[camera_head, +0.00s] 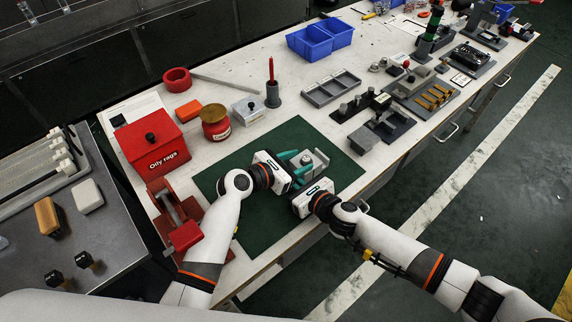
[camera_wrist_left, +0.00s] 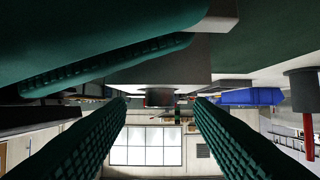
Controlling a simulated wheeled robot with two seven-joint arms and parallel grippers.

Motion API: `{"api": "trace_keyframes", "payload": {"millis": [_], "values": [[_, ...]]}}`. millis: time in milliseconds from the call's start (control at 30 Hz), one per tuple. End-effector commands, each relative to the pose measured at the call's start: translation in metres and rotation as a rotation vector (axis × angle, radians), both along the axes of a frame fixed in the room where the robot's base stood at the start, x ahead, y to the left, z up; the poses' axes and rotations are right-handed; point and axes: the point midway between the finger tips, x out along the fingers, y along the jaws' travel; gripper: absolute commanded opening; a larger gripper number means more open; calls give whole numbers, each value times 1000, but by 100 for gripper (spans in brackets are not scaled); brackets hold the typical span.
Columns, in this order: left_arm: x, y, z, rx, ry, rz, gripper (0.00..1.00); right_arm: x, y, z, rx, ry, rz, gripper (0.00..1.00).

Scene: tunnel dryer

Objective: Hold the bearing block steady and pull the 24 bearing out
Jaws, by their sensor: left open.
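The grey bearing block (camera_head: 319,157) stands on the green mat (camera_head: 262,232), partly hidden by my grippers. In the left wrist view the grey block (camera_wrist_left: 165,68) fills the upper middle, beyond the fingertips. I cannot clearly make out the bearing. My left gripper (camera_head: 297,163) is open, its teal fingers pointing at the block from the left. My right gripper (camera_head: 317,186) is close to the block's near side. Its finger gap is not clear, and whether it touches the block is hidden.
A red oily rags box (camera_head: 150,145), a red tin (camera_head: 215,125) and a grey holder (camera_head: 272,97) stand left and behind. A red vise (camera_head: 180,222) is at the near left. A grey tray (camera_head: 331,90) and fixtures (camera_head: 380,132) lie right. The mat's near part is clear.

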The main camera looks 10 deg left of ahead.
Motion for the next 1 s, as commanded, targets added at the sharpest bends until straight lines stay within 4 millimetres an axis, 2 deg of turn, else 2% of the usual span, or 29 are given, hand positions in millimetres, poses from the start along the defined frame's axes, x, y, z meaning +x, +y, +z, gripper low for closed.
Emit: {"api": "trace_keyframes", "payload": {"millis": [133,400,467,700,733,767,867,1000], "values": [[7,-7,-3,1,-1,-1,48,0,0,0,-1,1,0,0],[8,-8,-4,2,-2,0,48,0,0,-1,-1,1,0,0],[8,-8,-4,2,-2,0,41,0,0,-1,-1,1,0,0],[8,-8,-4,2,-2,0,2,0,0,-1,-1,1,0,0],[8,-8,-4,2,-2,0,0,0,0,-1,-1,1,0,0],[8,-8,-4,2,-2,0,17,0,0,-1,-1,1,0,0],[8,-8,-4,2,-2,0,0,0,0,-1,-1,1,0,0],[8,-8,-4,2,-2,0,0,0,0,-1,-1,1,0,0]]}}
